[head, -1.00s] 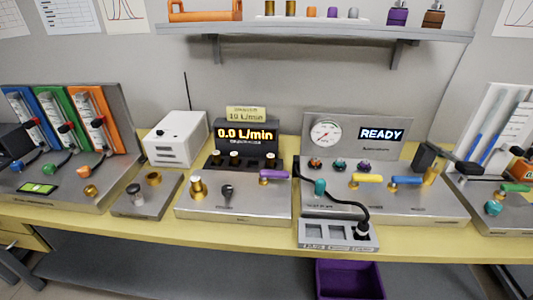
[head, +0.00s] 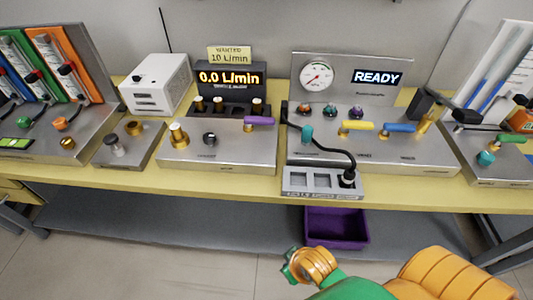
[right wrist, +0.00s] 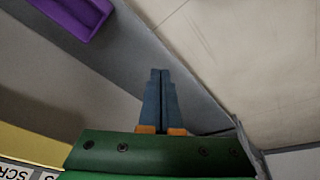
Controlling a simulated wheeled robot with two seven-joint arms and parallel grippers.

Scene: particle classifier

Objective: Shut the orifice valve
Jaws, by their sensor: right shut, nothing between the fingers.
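A purple lever (head: 260,121) lies crosswise on the flow-meter panel. A yellow lever (head: 357,125) and a blue lever (head: 399,127) lie crosswise on the panel under the READY display. My right arm comes in at the bottom of the head view, in front of the bench and apart from all levers. My right gripper (right wrist: 158,73) shows in the right wrist view, its blue fingers shut together and empty, above the floor and lower shelf. My left gripper is out of view.
A black cable runs over the READY panel to a grey slotted tray (head: 289,192) at the bench's front edge. A purple bin (head: 338,228) sits below. The flow display (head: 230,78) reads 0.0 L/min; a yellow note (head: 229,54) says wanted 10 L/min.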

